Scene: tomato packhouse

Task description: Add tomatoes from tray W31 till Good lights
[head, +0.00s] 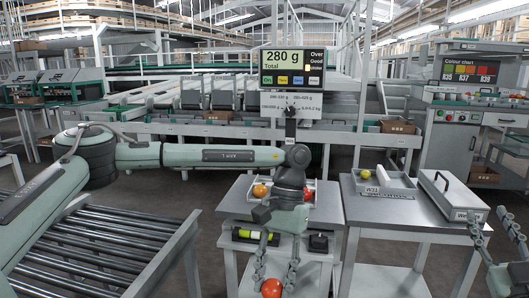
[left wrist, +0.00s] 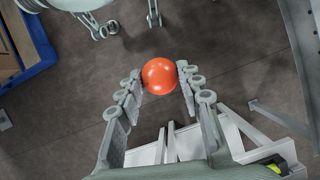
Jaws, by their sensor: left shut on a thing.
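My left gripper (head: 272,280) is shut on a red tomato (head: 271,288), low in front of the weighing table; the left wrist view shows the tomato (left wrist: 160,76) between the fingertips. Tray W31 (head: 372,190) stands on the right table with one yellow tomato (head: 365,173) visible in it. The scale display (head: 291,67) reads 280 g Total; I cannot tell which of Over, Good or Under is lit. Behind my left wrist, an orange tomato (head: 260,190) and a red one (head: 309,194) show at the scale, partly hidden. My right gripper (head: 489,222) is open and empty at the lower right.
A closed lidded metal box (head: 450,194) stands right of tray W31. A roller conveyor (head: 95,245) lies at left. A green and yellow item (head: 256,235) sits on the weighing table's front. A colour chart (head: 471,72) is at back right. A gap separates the two tables.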

